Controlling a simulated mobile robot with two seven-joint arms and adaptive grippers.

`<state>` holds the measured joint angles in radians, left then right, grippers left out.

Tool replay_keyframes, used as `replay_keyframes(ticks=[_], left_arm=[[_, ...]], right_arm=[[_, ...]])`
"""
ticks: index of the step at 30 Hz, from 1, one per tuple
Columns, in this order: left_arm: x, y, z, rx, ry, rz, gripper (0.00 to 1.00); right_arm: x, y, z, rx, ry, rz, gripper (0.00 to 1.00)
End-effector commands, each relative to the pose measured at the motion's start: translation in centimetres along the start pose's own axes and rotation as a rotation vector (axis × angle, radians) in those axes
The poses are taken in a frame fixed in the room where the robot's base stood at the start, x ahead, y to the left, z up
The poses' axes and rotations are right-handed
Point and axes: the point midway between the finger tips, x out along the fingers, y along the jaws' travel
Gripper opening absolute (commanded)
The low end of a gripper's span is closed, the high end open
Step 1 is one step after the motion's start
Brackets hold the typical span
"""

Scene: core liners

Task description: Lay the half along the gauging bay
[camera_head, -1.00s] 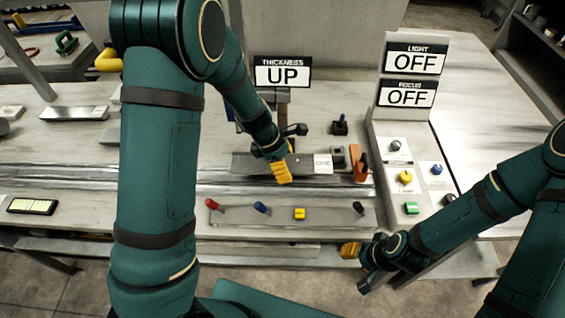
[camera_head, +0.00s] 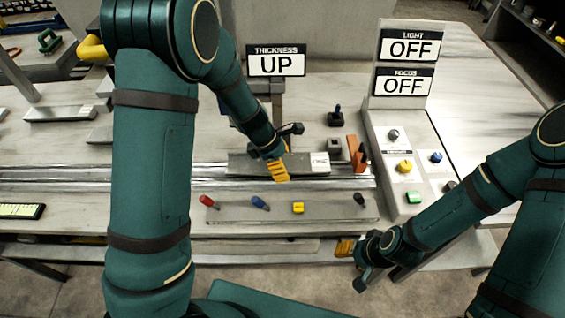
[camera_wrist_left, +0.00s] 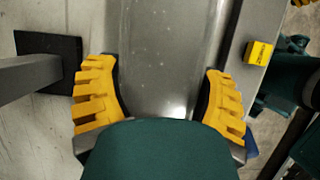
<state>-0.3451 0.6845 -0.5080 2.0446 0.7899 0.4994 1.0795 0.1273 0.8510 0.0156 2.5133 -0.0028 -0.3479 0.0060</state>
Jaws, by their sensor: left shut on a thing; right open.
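The half (camera_head: 240,164) is a long grey piece with a pale label at its right end. It lies level over the shiny rail strip (camera_head: 205,172) below the THICKNESS sign. My left gripper (camera_head: 275,168) is on it from above. In the left wrist view the half (camera_wrist_left: 165,45) looks like a smooth grey trough between the yellow fingers of my left gripper (camera_wrist_left: 162,105). I cannot tell whether it touches the strip. The THICKNESS sign (camera_head: 276,62) reads UP. My right gripper (camera_head: 352,248) is open and empty in front of the bench. No label names the gauging bay.
A front plate (camera_head: 330,212) carries red, blue, yellow and black controls. An orange upright piece (camera_head: 354,152) stands close to the half's right end. A button console (camera_head: 385,175) is at the right, with LIGHT and FOCUS signs reading OFF. Grey bars (camera_head: 60,113) lie at the left.

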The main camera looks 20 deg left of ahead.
Motion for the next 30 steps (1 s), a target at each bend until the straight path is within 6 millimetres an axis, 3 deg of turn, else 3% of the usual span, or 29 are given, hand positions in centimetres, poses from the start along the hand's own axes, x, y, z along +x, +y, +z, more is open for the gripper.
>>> replay_keyframes(ticks=[11, 12, 14, 30], left_arm=[[0.6, 0.05, -0.22, 0.0, -0.001, 0.001, 0.29], [0.62, 0.05, -0.22, 0.0, -0.001, 0.001, 0.78], [0.58, 0.05, -0.2, 0.0, -0.001, 0.001, 0.99], [0.63, -0.01, -0.28, 0.0, 0.0, 0.0, 1.0]], right_arm=[[0.46, 0.17, 0.03, 0.0, 0.0, 0.0, 0.47], [0.47, 0.18, 0.03, 0.0, 0.0, 0.0, 0.47], [0.43, 0.16, 0.03, 0.0, 0.0, 0.0, 0.47], [0.43, 0.16, 0.03, 0.0, 0.0, 0.0, 0.47]])
